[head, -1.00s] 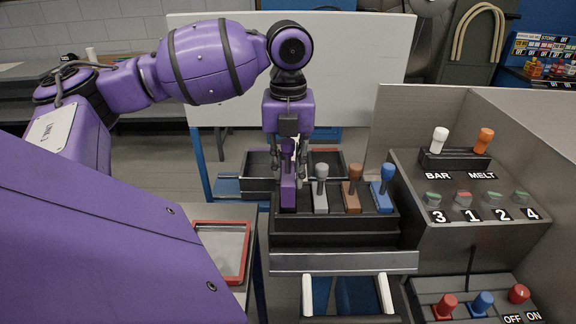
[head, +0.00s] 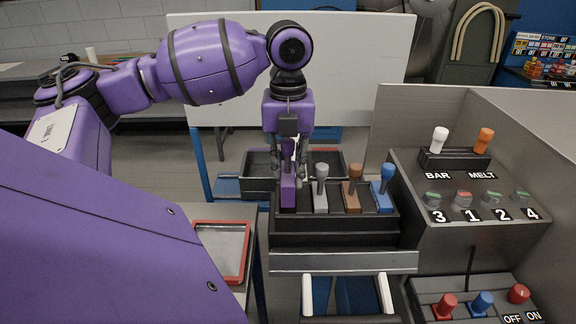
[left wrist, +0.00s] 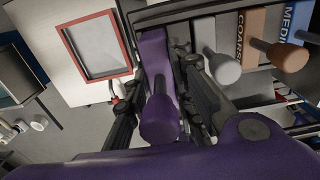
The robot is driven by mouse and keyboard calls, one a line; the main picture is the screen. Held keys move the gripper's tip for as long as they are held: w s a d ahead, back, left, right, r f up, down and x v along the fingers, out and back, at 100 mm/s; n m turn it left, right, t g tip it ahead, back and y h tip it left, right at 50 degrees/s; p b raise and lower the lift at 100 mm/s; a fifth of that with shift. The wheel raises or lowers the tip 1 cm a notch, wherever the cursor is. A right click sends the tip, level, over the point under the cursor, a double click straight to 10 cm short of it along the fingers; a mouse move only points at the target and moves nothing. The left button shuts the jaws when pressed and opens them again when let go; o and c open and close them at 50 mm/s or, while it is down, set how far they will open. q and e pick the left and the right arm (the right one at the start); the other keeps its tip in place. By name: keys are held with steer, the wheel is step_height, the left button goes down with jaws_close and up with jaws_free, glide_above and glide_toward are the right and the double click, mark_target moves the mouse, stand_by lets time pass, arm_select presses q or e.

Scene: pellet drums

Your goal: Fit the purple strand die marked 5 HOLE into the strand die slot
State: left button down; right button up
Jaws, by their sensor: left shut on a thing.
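The purple strand die (head: 288,192) is upright at the left end of the black rack (head: 330,226). It also shows in the left wrist view (left wrist: 158,118) with its round knob toward the camera. My left gripper (head: 288,170) points down from above, its fingers shut on the die's upright handle. The die's lower end is at the rack; I cannot tell how deep it sits. The 5 HOLE mark is not readable, and I cannot make out the strand die slot. My right gripper is not in view.
Grey (head: 321,190), brown (head: 352,190) and blue (head: 383,190) handled pieces stand in the rack, close right of the gripper. A red-rimmed tray (head: 246,262) lies at left. A dark bin (head: 262,172) is behind. A control panel (head: 470,200) with levers stands at right.

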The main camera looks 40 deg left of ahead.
mark_target(288, 141)
arm_select(q)
steer(key=shift+f, duration=2.85)
steer(key=c, duration=1.4)
jaws_free()
steer(key=shift+f, duration=0.1)
step_height(288, 141, up, 12)
steer(key=shift+r, duration=0.1)
